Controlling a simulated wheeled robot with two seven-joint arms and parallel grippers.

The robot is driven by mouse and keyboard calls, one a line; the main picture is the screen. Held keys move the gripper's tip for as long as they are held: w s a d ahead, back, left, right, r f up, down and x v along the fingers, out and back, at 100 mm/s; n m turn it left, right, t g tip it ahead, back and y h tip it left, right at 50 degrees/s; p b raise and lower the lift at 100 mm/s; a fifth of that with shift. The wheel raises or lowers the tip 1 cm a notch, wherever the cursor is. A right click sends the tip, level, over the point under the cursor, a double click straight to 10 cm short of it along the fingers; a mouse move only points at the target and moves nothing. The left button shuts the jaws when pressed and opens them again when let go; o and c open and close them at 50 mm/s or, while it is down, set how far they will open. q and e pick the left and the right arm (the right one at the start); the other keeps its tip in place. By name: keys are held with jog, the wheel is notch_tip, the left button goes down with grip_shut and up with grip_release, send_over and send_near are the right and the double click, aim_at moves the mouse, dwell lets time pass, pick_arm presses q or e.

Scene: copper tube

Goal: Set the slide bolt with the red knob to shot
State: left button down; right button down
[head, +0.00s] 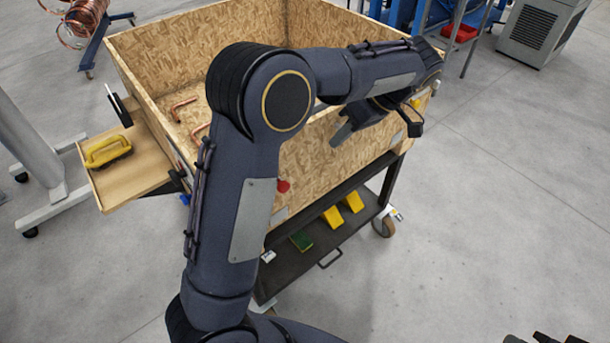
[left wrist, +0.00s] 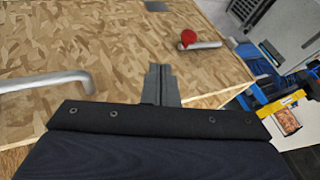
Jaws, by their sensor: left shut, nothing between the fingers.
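The red knob (head: 283,186) of the slide bolt shows on the front wall of the wooden crate, just right of my left forearm. In the left wrist view the red knob (left wrist: 187,38) sits at the left end of a short silver rod (left wrist: 207,45). My left gripper (head: 341,134) is shut and empty near the crate's front wall, to the right of the knob and apart from it. Its closed fingers (left wrist: 160,70) point toward the board below the knob in the left wrist view. How the rod meets its catch is unclear.
The crate (head: 350,140) stands on a dark cart with a lower shelf (head: 318,247) holding yellow wedges. A side shelf (head: 130,175) carries a yellow-handled brush. A silver handle (left wrist: 45,82) projects from the board. A dark part, perhaps my right gripper (head: 545,339), is cut off at the bottom right.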

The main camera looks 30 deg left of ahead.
aim_at(283, 187)
pick_arm(q)
jog(key=s+a+f+p, duration=0.1)
jog(key=s+a+f, duration=0.5)
jog(key=f, duration=0.3)
jog(key=shift+s+a, duration=0.15)
jog(key=shift+a, duration=0.1)
jog(key=shift+s+f, duration=0.1)
dwell(0.4)
